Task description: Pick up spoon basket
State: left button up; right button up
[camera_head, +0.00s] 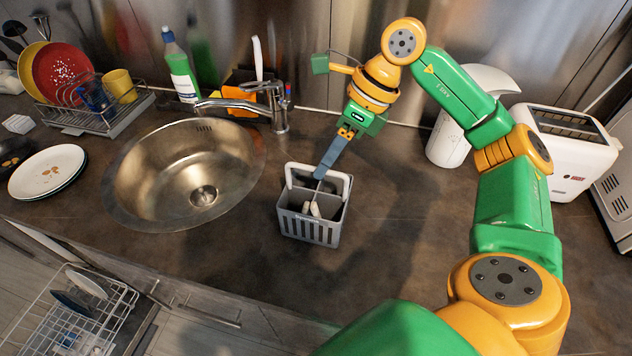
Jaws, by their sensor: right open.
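The spoon basket (312,226) is a grey slotted caddy with divided compartments and a raised handle. It stands upright on the dark counter, right of the sink. A few light-coloured utensil ends show inside it. My right gripper (322,176) comes down from above, with its grey-blue fingers over the basket's top near the handle. The fingers hide part of the handle. The right gripper is open; from this view I cannot tell whether its fingers touch the handle. My left gripper is not in view.
A round steel sink (140,185) with a faucet (278,108) lies left of the basket. A dish rack (125,118), plates (48,172) and a soap bottle (180,68) stand further left. A white kettle (447,140) and toaster (567,150) are at right. An open dishwasher rack (118,300) is below left.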

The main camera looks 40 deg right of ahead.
aim_at(316, 196)
jog(key=p+x, duration=0.2)
jog(key=x, duration=0.5)
jog(key=shift+r, duration=0.15)
grip_shut()
jog(key=shift+w, duration=0.1)
dwell(0.9)
